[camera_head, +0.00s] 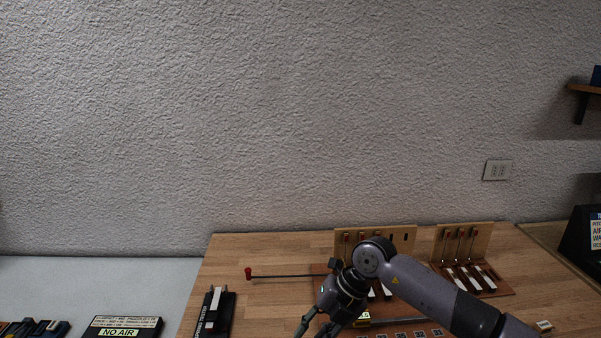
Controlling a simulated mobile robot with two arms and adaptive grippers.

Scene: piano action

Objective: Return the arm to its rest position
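My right arm comes in from the lower right and reaches across the wooden table (264,255). My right gripper (314,331) points down and to the left at the bottom edge of the view. Its two fingers are apart, with only table visible between them; the tips run to the picture's edge. The arm hides part of the middle piano action model (398,240), which has white keys and a wooden back. My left gripper is not in view.
A second key model (466,262) stands to the right. A rod with a red knob (249,273) lies left of the middle model. A black holder with a white key (213,310) is at front left. A "NO AIR" box (121,327) sits on the white surface (90,285).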

